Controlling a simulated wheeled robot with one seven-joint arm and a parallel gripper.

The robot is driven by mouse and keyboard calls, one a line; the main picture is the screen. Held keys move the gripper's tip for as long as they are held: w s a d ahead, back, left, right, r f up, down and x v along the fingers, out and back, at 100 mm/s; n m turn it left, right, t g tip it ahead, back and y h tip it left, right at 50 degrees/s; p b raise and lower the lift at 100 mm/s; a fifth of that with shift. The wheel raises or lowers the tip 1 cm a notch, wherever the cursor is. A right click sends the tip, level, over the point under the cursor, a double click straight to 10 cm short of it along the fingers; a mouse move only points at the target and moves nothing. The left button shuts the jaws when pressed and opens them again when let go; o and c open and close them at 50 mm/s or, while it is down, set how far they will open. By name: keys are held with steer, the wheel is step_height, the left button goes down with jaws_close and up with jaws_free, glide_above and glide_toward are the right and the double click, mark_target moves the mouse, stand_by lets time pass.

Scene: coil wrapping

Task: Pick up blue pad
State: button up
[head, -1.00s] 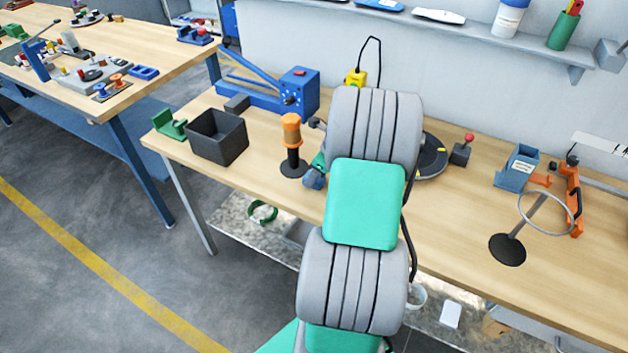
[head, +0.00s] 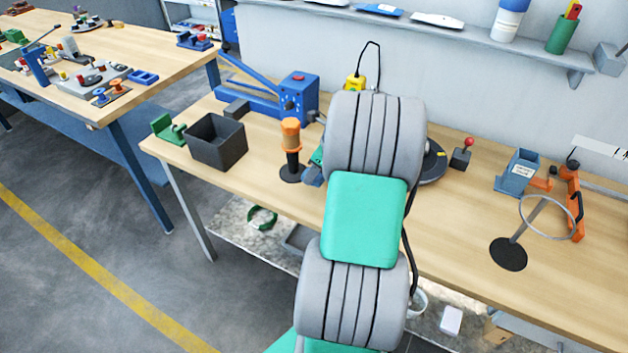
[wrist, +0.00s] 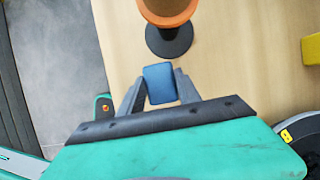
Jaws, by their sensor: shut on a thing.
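The blue pad (wrist: 160,83) is a small blue block with rounded corners. In the wrist view it sits between the two grey fingers of my gripper (wrist: 158,90), which are shut on it. The pad is held over the wooden bench, just in front of the black base of the orange-topped post. In the head view my arm hides most of the gripper, and I cannot make out the pad clearly there.
The orange-topped post (head: 291,145) stands close to my gripper. A dark open bin (head: 217,142) and a blue lever press (head: 290,98) are to its left and behind. A black disc (head: 433,162) lies right of my arm.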

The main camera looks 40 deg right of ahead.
steer(key=s+a+r, duration=0.9)
steer(key=a, duration=0.1)
steer(key=shift+a+r+b, duration=0.3)
steer(key=shift+b, duration=0.05)
